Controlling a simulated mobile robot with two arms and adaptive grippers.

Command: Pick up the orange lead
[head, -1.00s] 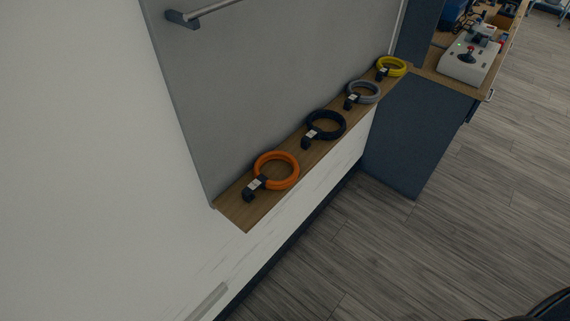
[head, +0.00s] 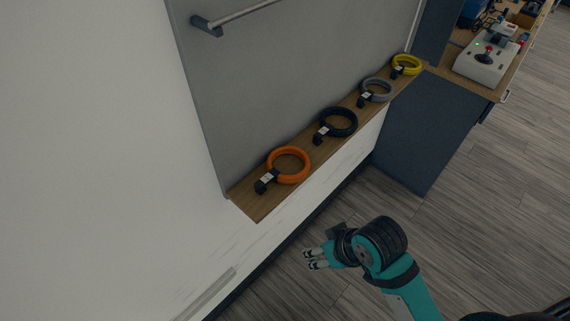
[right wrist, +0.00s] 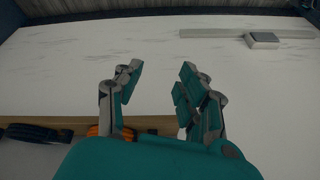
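The orange lead (head: 290,178) is a coiled ring with a black plug and a pale tag, lying at the near end of a narrow wooden ledge (head: 248,202). My right gripper (head: 310,259) is below and in front of the ledge, apart from the lead, with its fingers pointing left. In the right wrist view its fingers (right wrist: 155,88) are spread with nothing between them. A small part of the orange lead (right wrist: 93,131) shows there, partly hidden behind the left finger. My left gripper is not in view.
A black lead (head: 351,131), a grey lead (head: 387,96) and a yellow lead (head: 409,71) lie further along the ledge. A grey panel with a rail (head: 245,13) rises behind it. A desk with a joystick box (head: 485,66) stands at the far right. The floor is clear.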

